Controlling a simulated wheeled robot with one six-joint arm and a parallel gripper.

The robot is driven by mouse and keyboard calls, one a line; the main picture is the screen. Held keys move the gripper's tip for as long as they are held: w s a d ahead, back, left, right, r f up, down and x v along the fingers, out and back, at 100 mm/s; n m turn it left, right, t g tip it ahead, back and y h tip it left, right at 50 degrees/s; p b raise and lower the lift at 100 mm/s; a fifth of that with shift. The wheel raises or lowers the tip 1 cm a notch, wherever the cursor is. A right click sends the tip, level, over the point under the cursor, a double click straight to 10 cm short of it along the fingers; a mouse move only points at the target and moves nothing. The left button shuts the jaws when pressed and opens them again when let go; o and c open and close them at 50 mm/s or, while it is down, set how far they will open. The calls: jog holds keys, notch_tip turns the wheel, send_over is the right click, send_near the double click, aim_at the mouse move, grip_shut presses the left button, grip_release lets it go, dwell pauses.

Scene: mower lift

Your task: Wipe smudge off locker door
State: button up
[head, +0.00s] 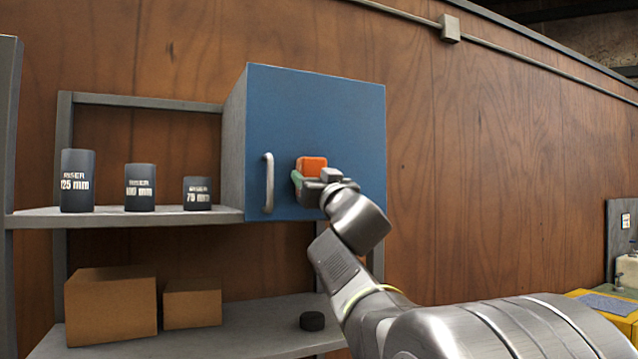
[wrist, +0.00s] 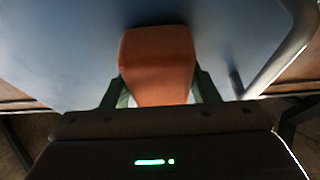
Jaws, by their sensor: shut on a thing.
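The blue locker door (head: 315,115) is closed, with a vertical grey handle (head: 268,183) on its left side. My gripper (head: 308,178) is at the door's lower middle, right of the handle. It is shut on an orange block-shaped sponge (head: 312,165). In the wrist view the orange sponge (wrist: 157,62) sits between the two green fingers, with the blue door (wrist: 70,50) behind it and the handle (wrist: 285,50) at right. The sponge is at or very close to the door; I cannot tell whether it touches. No smudge shows on the visible door; the part behind the sponge is hidden.
Left of the locker, a grey shelf (head: 130,218) bears three dark risers (head: 78,180). The lower shelf (head: 245,333) has two cardboard boxes (head: 110,308) and a black puck (head: 312,321). A wooden wall (head: 480,180) stands behind.

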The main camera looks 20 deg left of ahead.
aim_at(316, 166)
jog(key=shift+r+p, duration=1.55)
jog(key=shift+p, duration=0.05)
jog(key=shift+w+d+f+p, duration=0.1)
jog(key=shift+w+d+p, duration=0.2)
jog(key=shift+w+d, duration=1.95)
jog(key=shift+w, duration=0.25)
jog(key=shift+w+d, duration=1.25)
jog(key=shift+w, duration=0.3)
jog(key=shift+w+d, duration=1.25)
jog(key=shift+w, duration=0.25)
jog(key=shift+a, duration=0.1)
jog(key=shift+s+a+b, duration=0.15)
jog(key=shift+s+a, duration=1.05)
jog(key=shift+s, duration=0.2)
jog(key=shift+s+a+b, duration=0.15)
jog(key=shift+s+a, duration=1)
jog(key=shift+s, duration=0.25)
jog(key=shift+s+a+b, duration=0.5)
jog(key=shift+s+a, duration=0.7)
jog(key=shift+s, duration=0.2)
jog(key=shift+s+a+b, duration=0.5)
jog(key=shift+s+a, duration=0.65)
jog(key=shift+s, duration=0.2)
jog(key=shift+d, duration=0.1)
